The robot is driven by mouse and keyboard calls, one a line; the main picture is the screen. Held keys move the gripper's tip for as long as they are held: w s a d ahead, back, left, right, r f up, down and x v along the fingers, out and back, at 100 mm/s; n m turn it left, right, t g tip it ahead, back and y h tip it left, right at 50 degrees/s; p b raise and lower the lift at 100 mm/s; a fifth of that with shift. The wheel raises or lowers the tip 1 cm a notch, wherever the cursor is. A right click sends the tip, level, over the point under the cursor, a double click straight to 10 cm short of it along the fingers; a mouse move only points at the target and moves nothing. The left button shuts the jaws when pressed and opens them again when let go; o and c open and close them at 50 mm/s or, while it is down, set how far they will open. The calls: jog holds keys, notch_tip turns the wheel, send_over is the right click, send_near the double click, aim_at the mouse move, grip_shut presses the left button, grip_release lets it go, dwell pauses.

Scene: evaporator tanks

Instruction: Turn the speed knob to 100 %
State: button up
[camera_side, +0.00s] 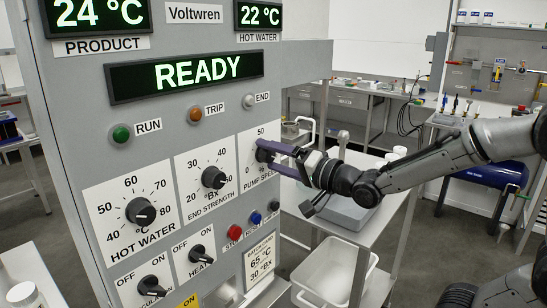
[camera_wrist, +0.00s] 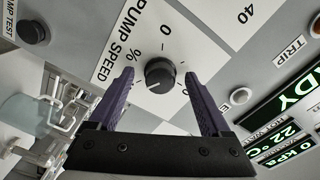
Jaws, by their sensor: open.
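The pump speed knob (camera_wrist: 159,74) is a round black knob with a pale line on its cap pointing down and left in the wrist view. The 0 and % marks show beside it; the 100 mark is not legible. My gripper (camera_wrist: 160,76) is open, with one purple finger on each side of the knob and a visible gap to each. In the side view, the knob (camera_side: 264,150) is partly covered by my gripper (camera_side: 275,155), which reaches in from the right. Whether the fingers touch the knob there cannot be told.
The end strength knob (camera_side: 213,177) and hot water knob (camera_side: 140,211) are to the left on the same panel. Small red, blue and dark buttons (camera_side: 254,218) sit below. The display (camera_side: 185,75) reads READY. A white bin (camera_side: 333,270) stands low at the right.

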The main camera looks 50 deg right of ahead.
jog(key=s, duration=1.4)
jog(key=shift+w, duration=0.1)
jog(key=s+a+f+n+g, duration=0.2)
jog(key=s+f+n+g, duration=0.8)
jog(key=s+n+g, duration=0.2)
jog(key=shift+a, duration=0.15)
jog(key=shift+s+r, duration=0.1)
dwell(1.6)
